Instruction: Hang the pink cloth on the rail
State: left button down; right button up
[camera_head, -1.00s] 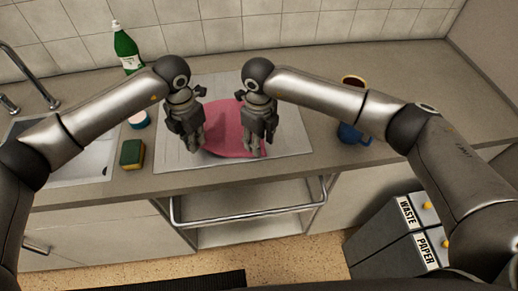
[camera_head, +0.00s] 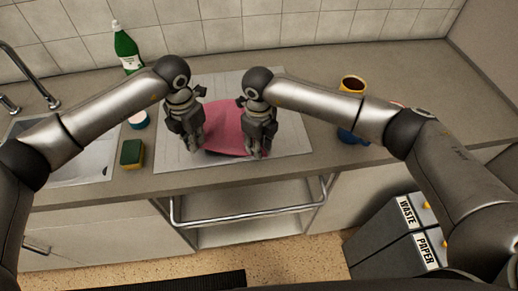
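The pink cloth (camera_head: 225,126) is over the light drainboard, spanning the space between my two grippers. Its front edge runs from one gripper to the other, with a dark shadow under it, so it looks slightly raised there. My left gripper (camera_head: 195,147) points down at the cloth's left front corner and appears shut on it. My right gripper (camera_head: 258,154) points down at the right front corner and appears shut on it. The fingertips partly hide both corners. The metal rail (camera_head: 250,212) runs across the front below the counter edge, empty.
A green bottle (camera_head: 126,50), a sponge (camera_head: 132,153) and a sink (camera_head: 85,160) are on the left. A dark mug (camera_head: 352,85) and a blue mug (camera_head: 350,136), partly behind my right arm, are on the right. Waste and paper bins (camera_head: 385,250) stand below right.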

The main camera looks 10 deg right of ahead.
jog(key=shift+f, duration=0.1)
grip_shut()
jog(key=shift+d, duration=0.1)
jog(key=shift+r, duration=2.55)
